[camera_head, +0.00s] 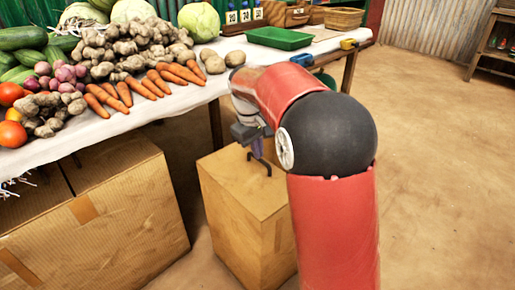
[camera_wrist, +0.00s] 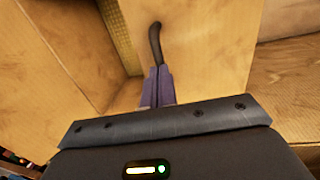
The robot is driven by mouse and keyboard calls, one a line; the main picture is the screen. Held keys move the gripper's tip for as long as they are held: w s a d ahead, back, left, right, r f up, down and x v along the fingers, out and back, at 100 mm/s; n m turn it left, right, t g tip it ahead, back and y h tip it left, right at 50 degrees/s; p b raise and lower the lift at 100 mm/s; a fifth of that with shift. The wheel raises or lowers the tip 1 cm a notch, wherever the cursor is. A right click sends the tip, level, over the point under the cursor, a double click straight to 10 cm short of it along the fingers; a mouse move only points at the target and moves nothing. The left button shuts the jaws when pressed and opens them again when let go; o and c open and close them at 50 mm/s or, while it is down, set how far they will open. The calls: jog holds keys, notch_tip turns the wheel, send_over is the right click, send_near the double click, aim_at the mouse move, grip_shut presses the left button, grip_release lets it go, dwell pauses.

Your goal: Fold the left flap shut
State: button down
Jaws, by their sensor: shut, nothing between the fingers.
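A brown cardboard box (camera_head: 245,215) stands on the ground in front of the stall table, under my arm. Its top looks mostly flat in the head view, and my arm hides part of it. My gripper (camera_head: 262,162) points down over the box top, with its purple fingers and dark curved tips together and empty. In the wrist view my gripper (camera_wrist: 155,32) lies across tan cardboard panels (camera_wrist: 205,45), near a corrugated edge (camera_wrist: 117,30) and a darker gap. I cannot tell which panel is the left flap, or whether the fingertips touch it.
A larger taped carton (camera_head: 110,225) stands to the left, partly under the table. The white-covered table (camera_head: 185,105) holds vegetables, a green tray (camera_head: 280,38) and bottles, close behind my arm. A shelf (camera_head: 492,45) stands far right. The sandy ground (camera_head: 440,170) on the right is clear.

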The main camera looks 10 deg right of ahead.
aim_at(250, 172)
jog(key=shift+r+p, duration=0.55)
jog(key=shift+r, duration=0.2)
notch_tip(250, 172, up, 13)
jog(key=s+a+p, duration=0.1)
jog(key=a+p, duration=0.1)
jog(key=p, duration=0.3)
jog(key=s+d+r+m+t+y, duration=0.1)
jog(key=s, duration=0.7)
jog(key=s+d+r+m+t, duration=0.1)
jog(key=s+d+m, duration=0.1)
jog(key=s, duration=0.5)
jog(key=s+f+m+t, duration=0.1)
jog(key=s+f, duration=0.2)
jog(key=s, duration=0.4)
jog(key=s+f+m+t, duration=0.1)
jog(key=s+f, duration=0.3)
jog(key=s, duration=0.2)
jog(key=shift+s+d+m+t+y, duration=0.15)
jog(key=shift+s+m+t+y, duration=0.15)
jog(key=shift+s+m+t, duration=0.1)
